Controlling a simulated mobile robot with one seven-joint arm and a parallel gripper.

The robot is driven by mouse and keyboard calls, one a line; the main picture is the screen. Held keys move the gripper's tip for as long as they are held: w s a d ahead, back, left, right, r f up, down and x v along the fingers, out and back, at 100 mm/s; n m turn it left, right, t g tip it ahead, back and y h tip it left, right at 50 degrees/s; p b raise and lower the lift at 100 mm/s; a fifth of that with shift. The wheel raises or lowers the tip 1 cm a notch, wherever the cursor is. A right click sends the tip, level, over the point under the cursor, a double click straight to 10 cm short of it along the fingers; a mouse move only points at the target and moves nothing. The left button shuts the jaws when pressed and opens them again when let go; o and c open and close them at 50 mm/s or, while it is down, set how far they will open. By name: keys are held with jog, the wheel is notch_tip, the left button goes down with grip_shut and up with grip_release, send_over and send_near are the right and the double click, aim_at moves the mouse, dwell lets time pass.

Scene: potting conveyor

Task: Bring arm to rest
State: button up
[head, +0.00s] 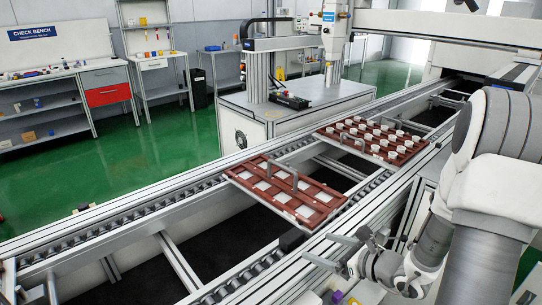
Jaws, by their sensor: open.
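My gripper (338,252) is in the lower middle of the head view, at the near rail of the conveyor (110,225). Its two fingers point left and stand apart, with nothing seen between them. My arm (470,200) comes down along the right side and bends back toward the gripper. The gripper is in front of and below a red-brown tray (322,207) with white squares and two grey handles. From this view I cannot tell the exact gap between the fingers and the rail.
A second red-brown tray (328,133) carries several white round pieces farther along the conveyor. A gantry machine (290,100) stands behind it. A check bench (60,75) is at the back left. Small coloured items (337,297) lie below the gripper. Green floor is open at left.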

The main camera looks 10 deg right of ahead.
jog(key=s+a+r+n+g, duration=0.7)
jog(key=s+a+r+n, duration=0.45)
jog(key=n, duration=0.45)
jog(key=s+d+r+n+t+h, duration=0.1)
jog(key=s+d+r+n+h, duration=0.55)
jog(key=n, duration=0.65)
notch_tip(320, 180, up, 15)
jog(key=s+h+p, duration=0.1)
jog(key=s+p, duration=0.1)
jog(key=p, duration=1.1)
jog(key=shift+a+t+p, duration=0.3)
jog(key=shift+a, duration=0.15)
jog(key=shift+f, duration=0.1)
